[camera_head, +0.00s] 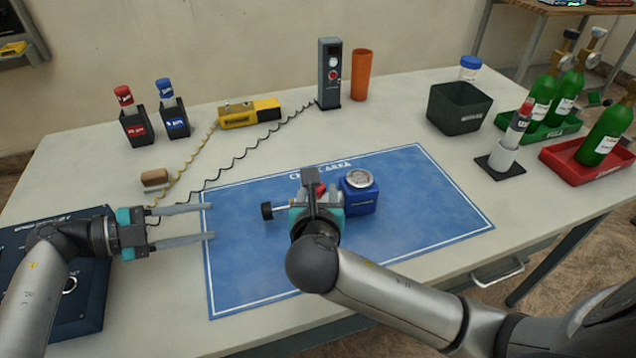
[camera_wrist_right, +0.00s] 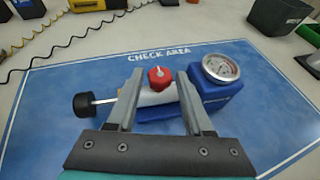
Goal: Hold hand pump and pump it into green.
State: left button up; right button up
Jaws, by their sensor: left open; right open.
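The hand pump (camera_wrist_right: 215,95) lies on the blue check-area mat (camera_head: 420,200). It has a blue body with a round gauge (camera_head: 358,179), a pale barrel, a red knob (camera_wrist_right: 158,76) and a black plunger handle (camera_head: 267,210) pointing left. My right gripper (camera_wrist_right: 160,78) is open over the pump, its fingers on either side of the red knob. Whether they touch the barrel is unclear. The gauge reading is too small to tell. My left gripper (camera_head: 208,221) is open and empty at the mat's left edge, left of the black handle.
Red and blue labelled holders (camera_head: 137,128) and a yellow device (camera_head: 248,113) with coiled cables stand behind. A dark bin (camera_head: 459,107) and green bottles in trays (camera_head: 585,165) stand right. A dark panel (camera_head: 90,290) lies under my left arm. The mat's right part is clear.

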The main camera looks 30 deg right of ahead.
jog(key=shift+x, duration=2.2)
grip_shut()
dwell(0.6)
